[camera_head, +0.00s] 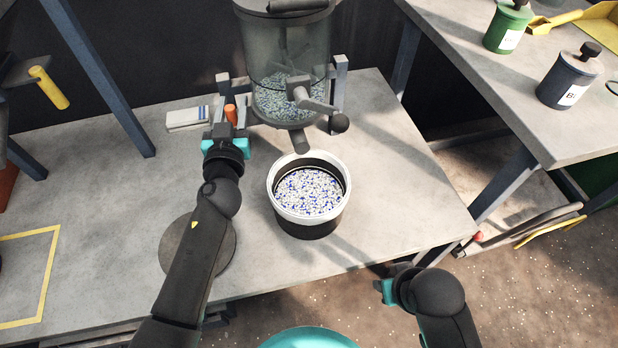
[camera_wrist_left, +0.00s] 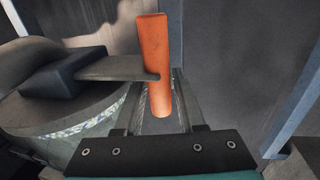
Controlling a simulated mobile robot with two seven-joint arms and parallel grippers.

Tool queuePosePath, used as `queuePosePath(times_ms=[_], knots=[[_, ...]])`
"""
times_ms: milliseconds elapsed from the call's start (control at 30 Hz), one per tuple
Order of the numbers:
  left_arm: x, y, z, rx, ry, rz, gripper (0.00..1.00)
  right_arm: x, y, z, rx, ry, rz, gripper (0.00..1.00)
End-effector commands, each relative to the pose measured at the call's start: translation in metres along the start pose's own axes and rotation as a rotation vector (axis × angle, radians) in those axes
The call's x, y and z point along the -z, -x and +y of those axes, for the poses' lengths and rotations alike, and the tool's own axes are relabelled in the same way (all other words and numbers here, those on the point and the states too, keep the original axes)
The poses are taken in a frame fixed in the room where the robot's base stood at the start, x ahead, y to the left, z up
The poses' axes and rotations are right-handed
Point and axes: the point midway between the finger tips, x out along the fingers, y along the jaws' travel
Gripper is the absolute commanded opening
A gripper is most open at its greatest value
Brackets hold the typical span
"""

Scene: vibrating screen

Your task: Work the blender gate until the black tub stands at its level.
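The blender (camera_head: 287,60) is a clear vessel with white and blue pellets low inside. Its short spout (camera_head: 299,141) points at the black tub (camera_head: 308,228), which stands upright on the bench. The tub has a white rim and holds pellets to a little below it, with a dark inner wall band showing. The orange gate handle (camera_head: 231,114) sits on a grey lever left of the blender; it also shows in the left wrist view (camera_wrist_left: 156,60). My left gripper (camera_head: 226,130) is at this handle, its fingers apart on either side. My right gripper (camera_head: 384,287) is beyond the bench's front edge, fingers unclear.
A round dark plate (camera_head: 182,249) is under my left arm. A second table (camera_head: 500,90) at right holds a green jar (camera_head: 508,27) and a dark jar (camera_head: 570,78). The bench right of the tub is clear.

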Motion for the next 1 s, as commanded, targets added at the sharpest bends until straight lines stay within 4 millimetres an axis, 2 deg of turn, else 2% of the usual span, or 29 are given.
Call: queuePosePath(times_ms=[500,1000], knots=[[-0.001,0.05,-0.001,0.002,0.001,-0.001,0.38,-0.001,-0.003,-0.001,0.001,0.0,0.0,0.35],[0.0,0.052,-0.001,0.001,0.001,-0.001,0.38,-0.001,-0.003,-0.001,0.001,0.0,0.0,0.35]])
